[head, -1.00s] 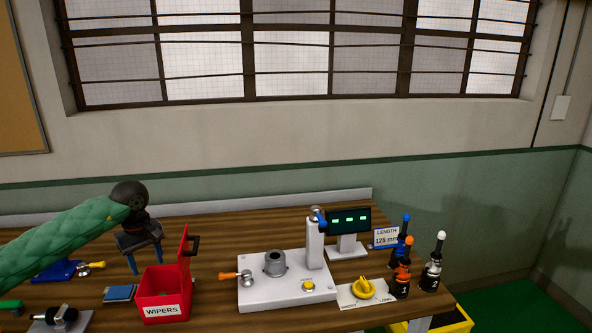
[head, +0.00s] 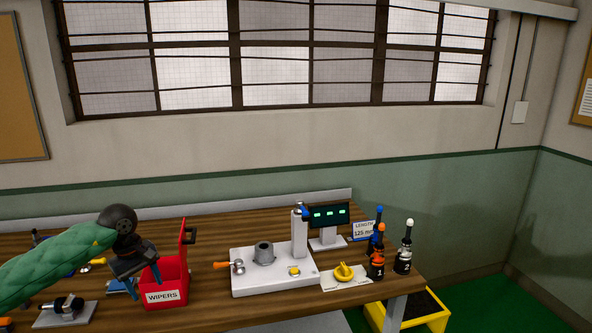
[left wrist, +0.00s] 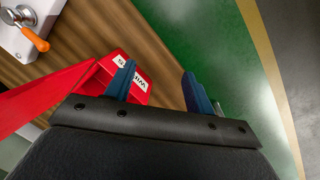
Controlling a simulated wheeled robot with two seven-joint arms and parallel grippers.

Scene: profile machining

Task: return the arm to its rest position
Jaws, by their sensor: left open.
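My left arm, in a green quilted sleeve (head: 55,262), comes in from the left in the head view. Its gripper (head: 143,283) hangs tilted in front of the left side of the red WIPERS box (head: 163,297). The two blue fingers are apart with nothing seen between them. In the left wrist view the open gripper (left wrist: 158,82) shows the red box (left wrist: 105,75) beside and beyond the left finger, and bare bench and green floor past the fingers. I cannot tell whether the finger touches the box. My right gripper is in neither view.
A white gauge fixture (head: 275,280) with an orange-handled lever stands right of the box. Beyond it are a small display (head: 329,215), a yellow part on a white plate (head: 343,272) and several bottles (head: 377,255). A yellow bin (head: 437,320) stands at the bench's right end.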

